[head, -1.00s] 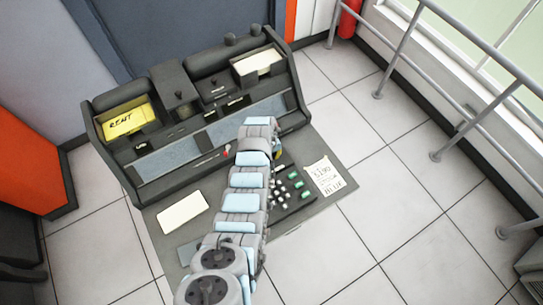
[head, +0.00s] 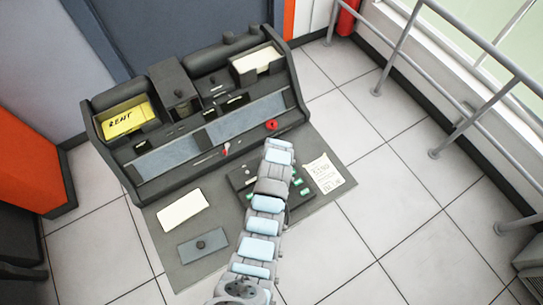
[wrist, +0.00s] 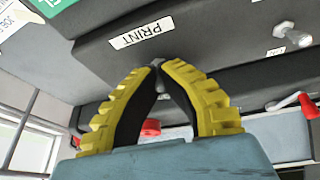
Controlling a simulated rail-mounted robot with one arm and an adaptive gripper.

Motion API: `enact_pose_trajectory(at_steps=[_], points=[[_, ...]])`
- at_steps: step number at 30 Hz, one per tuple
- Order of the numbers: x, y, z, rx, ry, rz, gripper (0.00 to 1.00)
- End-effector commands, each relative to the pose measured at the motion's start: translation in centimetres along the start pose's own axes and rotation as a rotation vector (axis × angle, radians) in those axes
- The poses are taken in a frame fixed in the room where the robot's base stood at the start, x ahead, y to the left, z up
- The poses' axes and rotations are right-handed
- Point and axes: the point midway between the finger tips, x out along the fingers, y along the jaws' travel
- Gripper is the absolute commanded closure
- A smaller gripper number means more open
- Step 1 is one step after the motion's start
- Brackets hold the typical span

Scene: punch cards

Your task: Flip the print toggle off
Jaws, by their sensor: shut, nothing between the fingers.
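In the wrist view my gripper (wrist: 158,66) has two yellow ridged fingers with dark inner pads, their tips together and nothing held. The tips are just beside the white PRINT label (wrist: 142,33) on a dark panel. A small grey bit shows right at the tips; it may be the print toggle, but the fingers hide most of it and I cannot tell its position. Another metal toggle (wrist: 286,30) with its own label stands to the right. In the head view my arm hides the gripper and the PRINT label.
The dark punch card machine (head: 170,165) has a red knob (head: 271,125) and a red-tipped lever (head: 226,149). A yellow RENT card stack (head: 126,120), a blank card (head: 183,210) and a printed paper (head: 323,174) lie around. Part of the keypad (head: 240,177) shows beside my arm.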

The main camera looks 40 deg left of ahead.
Motion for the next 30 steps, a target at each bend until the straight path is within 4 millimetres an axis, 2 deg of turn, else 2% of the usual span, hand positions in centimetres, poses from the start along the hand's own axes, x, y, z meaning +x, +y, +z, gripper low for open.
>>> enact_pose_trajectory(at_steps=[15, 30], points=[[0.21, 0.28, 0.85, 0.041, 0.302, -0.030, 1.00], [-0.25, 0.22, 0.83, 0.052, 0.402, -0.044, 1.00]])
